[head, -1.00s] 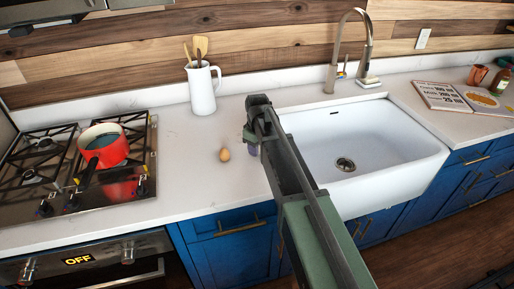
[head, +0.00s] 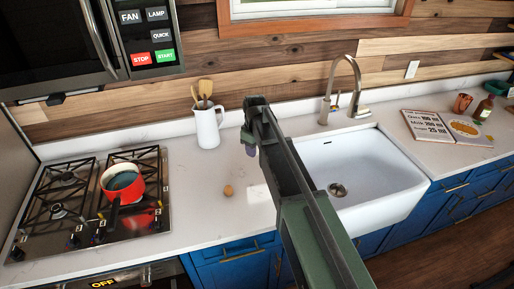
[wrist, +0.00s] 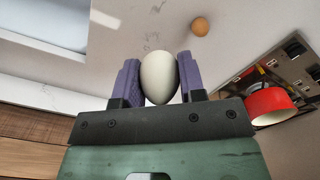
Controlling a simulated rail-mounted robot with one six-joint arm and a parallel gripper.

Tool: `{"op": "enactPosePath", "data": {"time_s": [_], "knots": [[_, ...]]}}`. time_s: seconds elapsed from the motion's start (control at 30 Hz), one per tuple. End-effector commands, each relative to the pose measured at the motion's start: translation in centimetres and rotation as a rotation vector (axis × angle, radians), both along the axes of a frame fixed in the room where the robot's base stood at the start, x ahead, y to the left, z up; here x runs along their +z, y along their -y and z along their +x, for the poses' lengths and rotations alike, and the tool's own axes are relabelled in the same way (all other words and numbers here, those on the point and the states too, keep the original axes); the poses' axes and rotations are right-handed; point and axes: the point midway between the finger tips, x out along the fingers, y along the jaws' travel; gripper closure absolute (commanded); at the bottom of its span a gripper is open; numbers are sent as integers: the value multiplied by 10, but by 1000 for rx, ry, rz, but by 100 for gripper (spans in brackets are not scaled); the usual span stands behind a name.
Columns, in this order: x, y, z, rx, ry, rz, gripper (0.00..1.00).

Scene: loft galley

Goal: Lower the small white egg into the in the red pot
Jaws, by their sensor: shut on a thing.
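The white egg (wrist: 159,77) is held between the two purple finger pads of my gripper (wrist: 160,82) in the wrist view. In the head view my gripper (head: 250,145) is over the counter, between the stove and the sink, and its arm hides the egg. The red pot (head: 122,182) stands on the stove at the left of the head view, its dark handle pointing toward the front. It holds something dark bluish. The red pot (wrist: 270,105) also shows at the right of the wrist view, well apart from my gripper.
A brown egg (head: 228,190) lies on the counter, also seen in the wrist view (wrist: 200,26). A white jug with wooden utensils (head: 207,127) stands behind it. The stove (head: 60,205) is left, the white sink (head: 385,165) right. The counter between jug and stove is clear.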

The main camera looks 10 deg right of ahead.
Motion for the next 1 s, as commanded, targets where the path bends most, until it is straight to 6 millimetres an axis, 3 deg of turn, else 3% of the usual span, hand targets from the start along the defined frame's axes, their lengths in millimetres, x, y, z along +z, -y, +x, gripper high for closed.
{"op": "enactPosePath", "data": {"time_s": [0.5, 1.0], "knots": [[29, -121, 17, 4, 0, 0, 86], [35, -250, 35, 4, 0, 0, 86]]}}
